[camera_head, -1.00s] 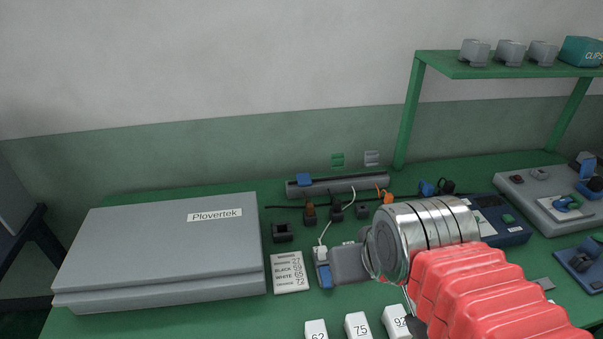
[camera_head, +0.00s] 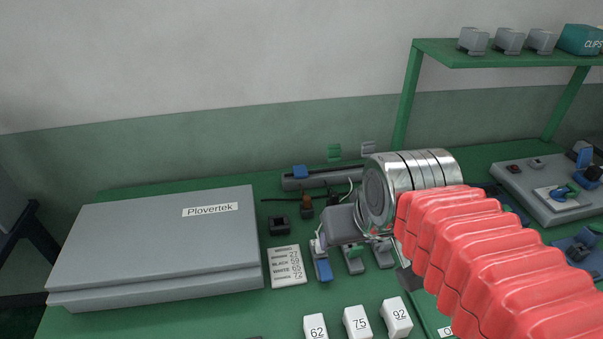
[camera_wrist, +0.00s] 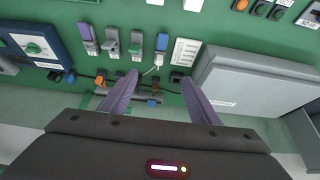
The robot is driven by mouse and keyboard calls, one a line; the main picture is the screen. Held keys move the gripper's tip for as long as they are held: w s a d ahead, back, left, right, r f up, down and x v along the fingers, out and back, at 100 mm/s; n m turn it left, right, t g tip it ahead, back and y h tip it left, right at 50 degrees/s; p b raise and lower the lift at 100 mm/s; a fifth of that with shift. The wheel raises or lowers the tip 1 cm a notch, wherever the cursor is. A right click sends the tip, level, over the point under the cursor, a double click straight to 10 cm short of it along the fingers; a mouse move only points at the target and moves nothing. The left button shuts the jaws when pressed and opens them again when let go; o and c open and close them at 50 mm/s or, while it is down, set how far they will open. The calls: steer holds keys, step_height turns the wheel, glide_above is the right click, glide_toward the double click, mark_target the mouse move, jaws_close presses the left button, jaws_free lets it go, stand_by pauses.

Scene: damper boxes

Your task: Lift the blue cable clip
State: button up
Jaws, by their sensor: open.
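A small blue block (camera_head: 300,171), which looks like the blue cable clip, sits on a grey rail (camera_head: 345,176) at the back of the bench. In the wrist view this blue block (camera_wrist: 152,103) shows between the fingers, nearer their bases than their tips. Another small blue piece (camera_wrist: 55,76) lies near the dark cable, left of the fingers; I cannot tell its exact kind. My gripper (camera_wrist: 159,76) is open and empty, with its purple fingers spread. In the head view my gripper (camera_head: 319,243) is in front of the rail, and its wrist hides part of the bench.
A large grey Plovertek box (camera_head: 150,250) stands at left. A brown clip (camera_head: 306,207) and a black holder (camera_head: 279,224) are close by. Lever switches (camera_head: 322,268) and numbered white blocks (camera_head: 357,322) lie in front. A green shelf (camera_head: 500,55) stands at back right.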

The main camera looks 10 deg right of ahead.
steer(key=w+f, duration=0.2)
steer(key=w, duration=2.7)
steer(key=g, duration=0.1)
glide_toward(302, 174)
steer(key=v, duration=0.5)
steer(key=shift+s+a+r, duration=0.1)
steer(key=shift+r, duration=0.1)
steer(key=shift+f, duration=0.15)
steer(key=x, duration=1.3)
steer(key=shift+f, duration=0.2)
steer(key=shift+c, duration=0.7)
steer(key=c, duration=0.9)
